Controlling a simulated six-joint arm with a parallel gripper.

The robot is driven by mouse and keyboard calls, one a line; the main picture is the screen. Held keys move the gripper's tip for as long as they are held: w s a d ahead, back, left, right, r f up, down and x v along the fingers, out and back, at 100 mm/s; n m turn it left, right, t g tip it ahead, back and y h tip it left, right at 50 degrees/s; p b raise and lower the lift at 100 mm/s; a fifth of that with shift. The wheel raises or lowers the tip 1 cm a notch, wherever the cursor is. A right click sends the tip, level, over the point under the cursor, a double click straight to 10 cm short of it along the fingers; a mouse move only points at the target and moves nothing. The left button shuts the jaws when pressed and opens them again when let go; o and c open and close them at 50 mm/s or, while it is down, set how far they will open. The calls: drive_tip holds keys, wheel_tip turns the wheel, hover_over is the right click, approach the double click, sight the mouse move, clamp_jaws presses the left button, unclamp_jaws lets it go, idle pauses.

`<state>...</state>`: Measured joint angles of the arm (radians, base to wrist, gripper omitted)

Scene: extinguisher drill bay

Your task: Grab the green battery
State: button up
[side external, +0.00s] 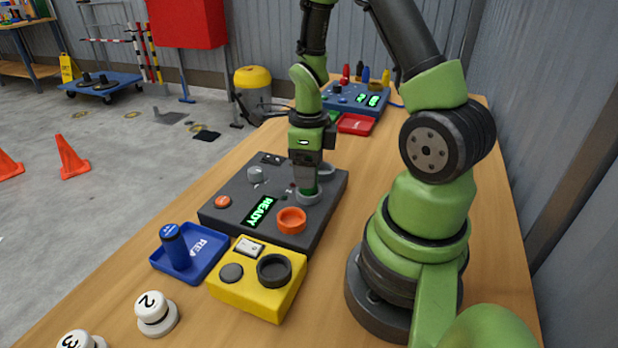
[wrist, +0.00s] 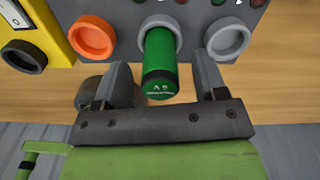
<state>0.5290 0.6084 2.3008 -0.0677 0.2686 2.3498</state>
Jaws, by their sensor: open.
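The green battery (wrist: 160,58) stands in the middle of the row of sockets on the dark grey panel (side external: 330,210), between the orange ring (wrist: 92,37) and a grey ring (wrist: 228,37). Its black-banded top with white marking faces the wrist camera. My gripper (wrist: 163,72) is open, with one finger on each side of the battery and a visible gap to each. In the side view my gripper (side external: 308,184) points down low over the panel. There the battery is mostly hidden by the fingers; only a little green shows.
A yellow box (side external: 258,292) with a black ring and a blue tray (side external: 204,260) holding a blue battery sit near the panel. White numbered knobs (side external: 156,312) stand at the front left. A blue unit (side external: 345,98) and red tray (side external: 357,123) are behind.

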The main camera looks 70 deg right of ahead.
drive_tip(key=shift+f, duration=1.25)
drive_tip(key=c, duration=1.1)
drive_tip(key=shift+o, duration=0.2)
